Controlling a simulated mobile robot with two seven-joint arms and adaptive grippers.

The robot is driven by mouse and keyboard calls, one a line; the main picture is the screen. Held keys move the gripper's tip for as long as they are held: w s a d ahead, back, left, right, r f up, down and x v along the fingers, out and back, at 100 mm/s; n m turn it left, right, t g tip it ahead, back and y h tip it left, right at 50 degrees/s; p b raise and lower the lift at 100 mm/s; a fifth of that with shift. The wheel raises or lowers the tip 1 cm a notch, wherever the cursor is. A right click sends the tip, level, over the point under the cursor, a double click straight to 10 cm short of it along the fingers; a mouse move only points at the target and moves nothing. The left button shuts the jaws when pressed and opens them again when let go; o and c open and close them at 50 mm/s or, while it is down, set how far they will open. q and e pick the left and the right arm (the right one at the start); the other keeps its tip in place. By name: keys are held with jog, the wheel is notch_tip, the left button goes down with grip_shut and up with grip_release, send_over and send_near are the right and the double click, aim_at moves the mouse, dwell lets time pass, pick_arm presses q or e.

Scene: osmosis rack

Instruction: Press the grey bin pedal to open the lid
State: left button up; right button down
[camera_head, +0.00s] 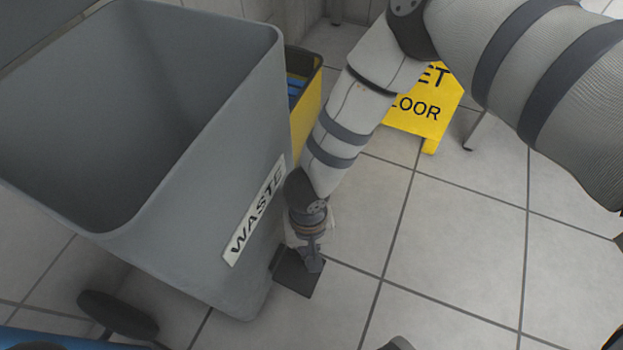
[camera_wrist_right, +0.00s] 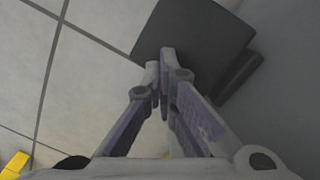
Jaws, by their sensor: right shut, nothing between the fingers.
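The grey bin (camera_head: 215,170) with a white WASTE label (camera_head: 254,212) stands at the left, and I look down into its open, empty-looking inside. A dark grey panel (camera_head: 40,22) at the top left corner looks like its raised lid. The flat dark pedal (camera_head: 293,280) sticks out at the foot of the bin; it also shows in the right wrist view (camera_wrist_right: 200,35). My right gripper (camera_head: 313,266) is shut and empty, pointing down with its fingertips (camera_wrist_right: 160,62) over the pedal, seemingly touching it. My left gripper is not in view.
A yellow wet floor sign (camera_head: 425,110) stands beyond my right arm. A yellow container with blue items (camera_head: 306,105) is behind the bin. A dark rounded object (camera_head: 118,314) is at the lower left.

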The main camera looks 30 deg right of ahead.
notch_tip(320, 180, up, 12)
jog(key=w, duration=0.1)
jog(key=shift+d, duration=0.2)
jog(key=shift+f, duration=0.1)
dwell(0.8)
